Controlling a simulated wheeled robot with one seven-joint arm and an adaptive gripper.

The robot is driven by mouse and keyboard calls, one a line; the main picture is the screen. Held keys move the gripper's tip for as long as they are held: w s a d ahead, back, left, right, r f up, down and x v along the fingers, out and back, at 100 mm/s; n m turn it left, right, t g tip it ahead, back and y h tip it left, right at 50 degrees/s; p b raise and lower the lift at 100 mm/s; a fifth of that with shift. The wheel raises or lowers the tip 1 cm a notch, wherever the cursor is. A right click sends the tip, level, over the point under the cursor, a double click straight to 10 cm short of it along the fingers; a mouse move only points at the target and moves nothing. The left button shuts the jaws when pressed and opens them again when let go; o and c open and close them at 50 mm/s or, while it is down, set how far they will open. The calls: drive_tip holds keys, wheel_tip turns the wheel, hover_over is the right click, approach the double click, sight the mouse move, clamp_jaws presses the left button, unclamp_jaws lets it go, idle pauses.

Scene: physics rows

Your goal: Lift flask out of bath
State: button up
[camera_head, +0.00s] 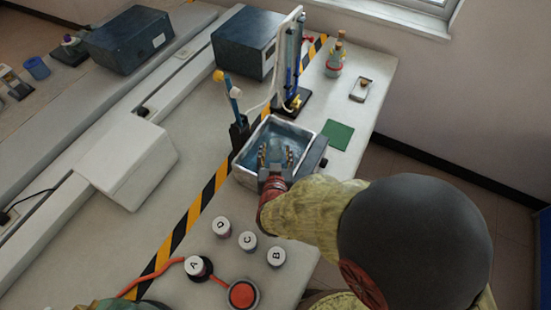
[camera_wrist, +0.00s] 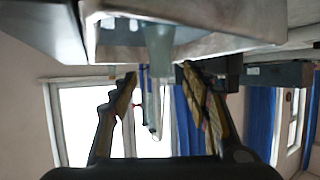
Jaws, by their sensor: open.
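The bath (camera_head: 309,130) is a pale-rimmed metal basin with a bluish inside, standing near the right side of the bench. My gripper (camera_head: 276,152) reaches over its near rim with its fingers apart. In the wrist view, the two fingers of my gripper (camera_wrist: 159,75) are spread with empty space between them. A translucent grey-green piece, which looks like the flask (camera_wrist: 160,45), shows against the bath wall (camera_wrist: 225,48), just beyond the fingertips and roughly centred between them. The wrist picture appears upside down. In the head view the flask is hard to make out behind my gripper.
Lettered caps A, B, C and D (camera_head: 221,227) and a red round button (camera_head: 242,294) are at the near side. A rod stand (camera_head: 293,98) stands behind the bath, and a tube holder (camera_head: 238,130) at its left. A green mat (camera_head: 337,134) lies to its right.

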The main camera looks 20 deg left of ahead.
sight(275, 147)
drive_tip(key=b+x, duration=0.1)
drive_tip(key=x, duration=0.4)
drive_tip(key=shift+w+a, duration=0.1)
drive_tip(key=c, duration=0.3)
clamp_jaws()
idle(0.4)
idle(0.5)
